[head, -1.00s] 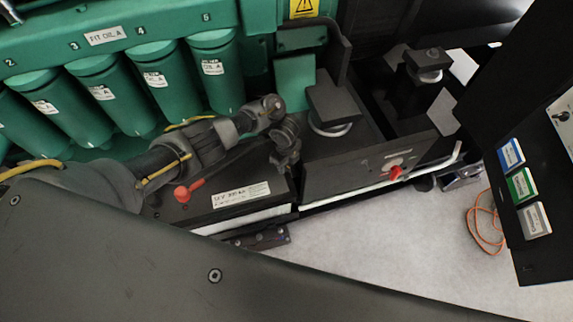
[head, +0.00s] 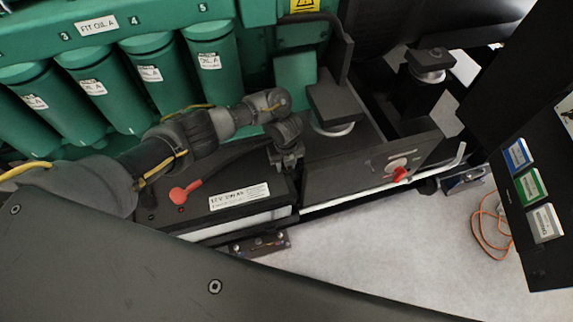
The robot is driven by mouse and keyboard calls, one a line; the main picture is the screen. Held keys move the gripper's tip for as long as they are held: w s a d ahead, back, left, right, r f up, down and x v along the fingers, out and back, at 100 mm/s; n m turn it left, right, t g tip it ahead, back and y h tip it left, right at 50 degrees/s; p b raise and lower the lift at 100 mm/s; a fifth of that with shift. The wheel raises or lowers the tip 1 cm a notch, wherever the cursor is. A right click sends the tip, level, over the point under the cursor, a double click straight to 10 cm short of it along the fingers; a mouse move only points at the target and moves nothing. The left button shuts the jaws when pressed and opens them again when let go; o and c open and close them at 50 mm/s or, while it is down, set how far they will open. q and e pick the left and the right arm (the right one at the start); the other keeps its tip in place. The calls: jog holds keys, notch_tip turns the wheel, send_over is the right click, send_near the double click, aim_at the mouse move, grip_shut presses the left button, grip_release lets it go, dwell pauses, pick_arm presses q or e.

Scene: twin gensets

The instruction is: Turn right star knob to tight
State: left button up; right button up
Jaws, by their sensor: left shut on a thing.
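My left gripper (head: 287,165) points down at the right end of the black battery (head: 225,212), beside the dark box. It is shut on a small dark part there, which seems to be the right star knob; the jaws hide nearly all of it, so its shape and how tight it sits cannot be told. At the battery's left part is a red terminal piece (head: 186,190) with a dark cable or bar running toward the gripper. My right gripper is not in view.
Green engine cylinders (head: 137,82) stand behind my left arm. Right of the gripper is a dark box with a red switch (head: 400,174) and a white rail (head: 380,187). The pale floor (head: 350,240) in front is clear, with an orange cable (head: 487,225) at right.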

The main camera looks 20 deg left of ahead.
pick_arm(q)
jog(key=shift+w+r, duration=0.1)
jog(key=shift+w, duration=0.05)
jog(key=o, duration=1)
notch_tip(320, 180, up, 11)
jog(key=p, duration=0.4)
jog(key=shift+f, duration=0.2)
